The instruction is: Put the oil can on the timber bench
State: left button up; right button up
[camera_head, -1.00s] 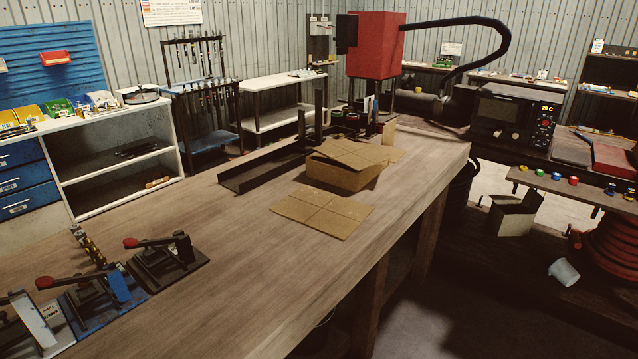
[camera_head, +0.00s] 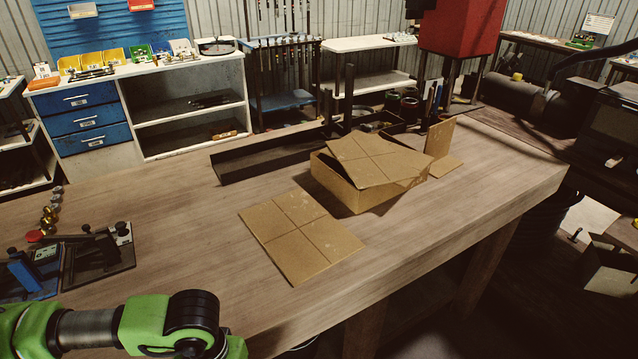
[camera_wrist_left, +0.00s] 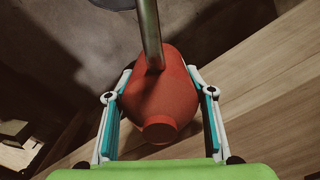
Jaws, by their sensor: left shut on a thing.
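The oil can (camera_wrist_left: 160,95) is red with a grey metal tube and shows in the left wrist view. My left gripper (camera_wrist_left: 160,100) is shut on it, one finger on each side. The timber bench (camera_head: 200,235) fills the middle of the head view, its wooden top running from lower left to right. In the head view my left arm's green and black links come in at the lower left, over the bench's near edge; the gripper and can are out of that view. Wood planks of a surface show beside the can in the wrist view. My right gripper is not in view.
A flat cardboard sheet (camera_head: 300,236) lies mid-bench, with a cardboard box (camera_head: 365,178) behind it. A dark metal channel (camera_head: 262,160) lies at the back. Lever tools (camera_head: 98,258) stand at the left. Bare wood lies left of the sheet and along the front edge.

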aim_at(459, 138)
jog(key=i+l, duration=0.15)
jog(key=l, duration=0.25)
jog(key=i+l+z, duration=0.15)
jog(key=l, duration=0.3)
jog(key=i+l, duration=0.15)
jog(key=l, duration=0.25)
jog(key=i+l+z, duration=0.1)
jog(key=l, duration=0.3)
jog(key=i+l, duration=0.3)
jog(key=k+l+z, duration=0.05)
jog(key=l, duration=0.05)
